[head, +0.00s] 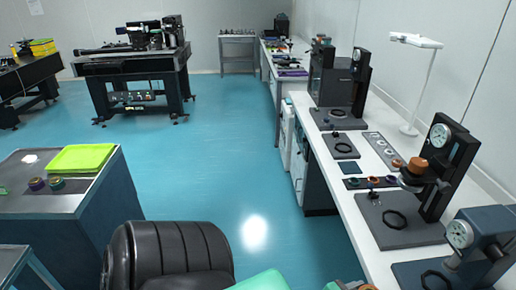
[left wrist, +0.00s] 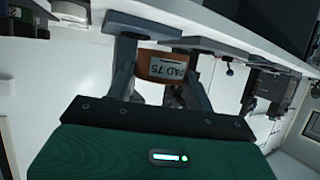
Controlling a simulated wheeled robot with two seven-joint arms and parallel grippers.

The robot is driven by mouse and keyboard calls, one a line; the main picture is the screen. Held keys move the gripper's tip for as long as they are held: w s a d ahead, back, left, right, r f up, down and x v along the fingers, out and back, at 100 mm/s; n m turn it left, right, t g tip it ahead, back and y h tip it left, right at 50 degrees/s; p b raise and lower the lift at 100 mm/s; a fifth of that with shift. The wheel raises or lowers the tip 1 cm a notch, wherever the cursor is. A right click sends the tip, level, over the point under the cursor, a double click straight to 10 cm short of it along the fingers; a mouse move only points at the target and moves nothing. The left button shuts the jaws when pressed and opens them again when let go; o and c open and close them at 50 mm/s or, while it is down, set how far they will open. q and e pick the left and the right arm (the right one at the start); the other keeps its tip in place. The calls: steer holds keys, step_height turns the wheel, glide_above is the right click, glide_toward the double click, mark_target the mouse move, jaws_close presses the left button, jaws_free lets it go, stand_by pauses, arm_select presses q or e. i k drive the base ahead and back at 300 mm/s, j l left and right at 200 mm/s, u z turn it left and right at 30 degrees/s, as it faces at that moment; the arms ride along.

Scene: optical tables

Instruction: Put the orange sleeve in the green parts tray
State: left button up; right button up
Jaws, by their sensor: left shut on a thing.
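The orange sleeve (left wrist: 150,66) has a white label reading "PAD 75". In the left wrist view it sits between the two grey fingers of my left gripper (left wrist: 162,68), which is shut on it. Its far side is hidden. In the head view only small green and orange bits show at the bottom edge, too cut off to read clearly. The green parts tray (head: 82,158) is a bright lime tray on the dark cabinet at the left of the head view, far from the white bench. My right gripper is not in view.
Small dark rings (head: 57,183) stand in front of the tray. A black chair (head: 170,255) stands between the cabinet and the white bench (head: 325,165). Gauge stands (head: 455,165) and small parts crowd the bench. The blue floor (head: 225,175) is open beyond the chair.

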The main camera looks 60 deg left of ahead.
mark_target(88, 160)
steer(key=u, duration=1.4)
steer(key=i+u, duration=0.1)
steer(key=u, duration=0.3)
steer(key=i+j+u, duration=0.1)
steer(key=u, duration=0.3)
steer(key=i+u, duration=0.15)
steer(key=u, duration=0.2)
steer(key=i+u, duration=0.1)
steer(key=u, duration=0.3)
steer(key=i+l+u, duration=0.3)
steer(key=u, duration=0.2)
steer(key=i+l+u, duration=0.6)
steer(key=l+u, duration=0.35)
steer(key=i+l, duration=0.15)
steer(key=l, duration=0.35)
steer(key=i+l+u, duration=0.15)
steer(key=l, duration=0.3)
steer(key=i+l, duration=0.1)
steer(key=l, duration=0.4)
steer(key=i+l+u, duration=0.15)
steer(key=l, duration=0.35)
steer(key=k+j, duration=0.05)
